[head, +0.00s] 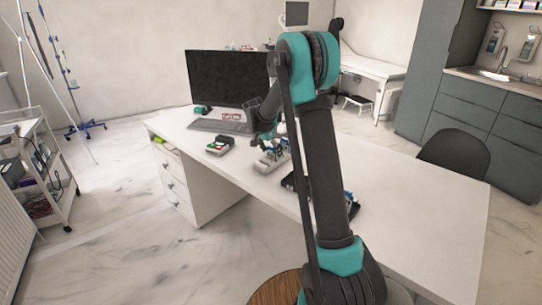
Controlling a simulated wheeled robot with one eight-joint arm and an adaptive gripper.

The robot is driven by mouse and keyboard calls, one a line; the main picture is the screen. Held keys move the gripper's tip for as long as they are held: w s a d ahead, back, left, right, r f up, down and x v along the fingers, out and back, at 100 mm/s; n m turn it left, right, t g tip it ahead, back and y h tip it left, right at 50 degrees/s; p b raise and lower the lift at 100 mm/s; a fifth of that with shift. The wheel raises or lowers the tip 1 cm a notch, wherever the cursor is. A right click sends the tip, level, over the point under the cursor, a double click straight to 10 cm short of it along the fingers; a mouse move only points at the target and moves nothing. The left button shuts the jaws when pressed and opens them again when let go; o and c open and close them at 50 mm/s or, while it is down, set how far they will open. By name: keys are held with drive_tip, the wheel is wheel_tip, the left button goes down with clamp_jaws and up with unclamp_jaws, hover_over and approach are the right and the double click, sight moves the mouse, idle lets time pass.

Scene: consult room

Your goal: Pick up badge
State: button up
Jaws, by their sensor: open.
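I cannot pick out the badge for certain among the small items on the white desk (420,205). My gripper (270,140) is small and partly hidden behind my arm. It is open above the desk, close to a grey holder with blue and white items (271,160). A small green, red and white item (220,145) lies to the left of it. A dark tray (353,208) with small items is partly hidden behind my arm. I cannot tell whether the gripper touches anything.
A black monitor (227,78), a keyboard (218,127) and red-framed glasses (232,117) are at the desk's far left end. A dark chair (455,152) stands at the far side. The desk's right part is clear. A white trolley (40,165) stands at the left.

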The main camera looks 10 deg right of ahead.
drive_tip(key=c, duration=0.9)
drive_tip(key=shift+r, duration=0.1)
drive_tip(key=shift+c, duration=0.2)
